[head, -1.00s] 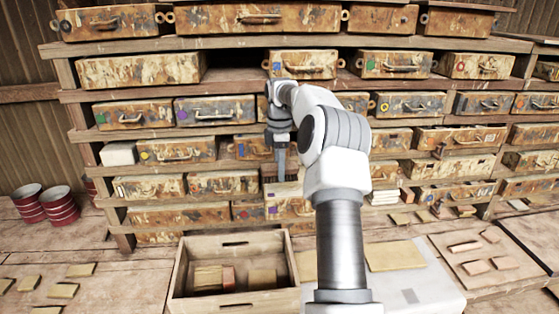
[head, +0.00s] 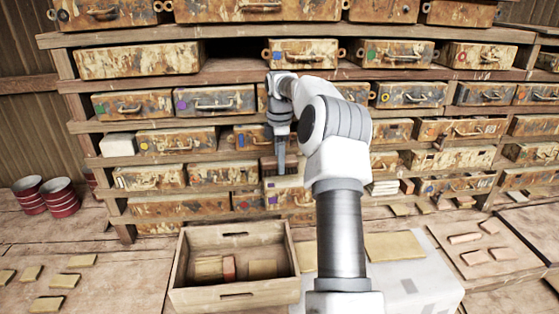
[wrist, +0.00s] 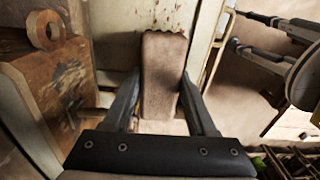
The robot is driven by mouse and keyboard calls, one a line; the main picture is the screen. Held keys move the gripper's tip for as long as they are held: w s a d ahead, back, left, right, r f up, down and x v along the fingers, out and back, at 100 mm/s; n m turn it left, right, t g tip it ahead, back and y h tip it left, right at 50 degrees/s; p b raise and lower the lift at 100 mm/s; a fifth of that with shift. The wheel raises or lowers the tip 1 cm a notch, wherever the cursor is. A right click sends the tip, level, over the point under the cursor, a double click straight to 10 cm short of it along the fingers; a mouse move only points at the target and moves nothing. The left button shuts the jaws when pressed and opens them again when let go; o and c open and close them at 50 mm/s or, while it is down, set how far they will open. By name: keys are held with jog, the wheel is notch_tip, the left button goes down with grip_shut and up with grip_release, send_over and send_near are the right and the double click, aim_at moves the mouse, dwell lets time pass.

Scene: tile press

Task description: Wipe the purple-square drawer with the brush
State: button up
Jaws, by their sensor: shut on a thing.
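The drawer with a small purple mark (head: 285,194) stands out a little from the lower middle of the shelf. Its pale top shows below my gripper, and the arm hides its right part. My gripper (head: 281,163) points down over this drawer. In the wrist view my gripper (wrist: 160,92) is shut on the brush (wrist: 162,75), a brown block with a wavy far end between the two fingers. The far end lies over a pale, rust-specked surface; I cannot tell whether it touches. Another drawer with a purple mark (head: 215,103) is higher up at the left, closed.
A wooden crate (head: 234,299) with blocks in it stands on the floor in front of the shelf. Red buckets (head: 60,197) stand at the left. Loose tiles (head: 80,261) lie on the floor. In the wrist view a rusty drawer front with a ring (wrist: 46,30) is close at the left.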

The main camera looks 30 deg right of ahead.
jog(key=shift+f+b, duration=0.3)
jog(key=shift+f, duration=0.3)
jog(key=shift+s+d+r+p, duration=0.1)
jog(key=shift+s+d+p, duration=0.15)
jog(key=shift+d, duration=0.2)
jog(key=shift+s+d+r+p, duration=0.1)
jog(key=shift+s+d+p, duration=0.05)
jog(key=shift+d+p, duration=0.2)
jog(key=shift+s+d+f, duration=0.1)
jog(key=shift+s+d, duration=0.3)
jog(key=shift+d, duration=0.45)
jog(key=shift+s+d+f, duration=0.1)
jog(key=shift+s+d, duration=0.3)
jog(key=shift+d, duration=0.45)
jog(key=shift+s+d+f, duration=0.1)
jog(key=shift+s+d, duration=0.3)
jog(key=shift+d, duration=0.45)
jog(key=shift+s+d+r, duration=0.1)
jog(key=shift+s+d, duration=0.3)
jog(key=shift+d, duration=0.4)
jog(key=shift+s+d+f, duration=0.1)
jog(key=shift+s+d, duration=0.25)
jog(key=shift+d, duration=0.45)
jog(key=shift+s+d+r, duration=0.1)
jog(key=shift+s+d, duration=0.3)
jog(key=shift+d, duration=0.4)
jog(key=shift+a, duration=0.1)
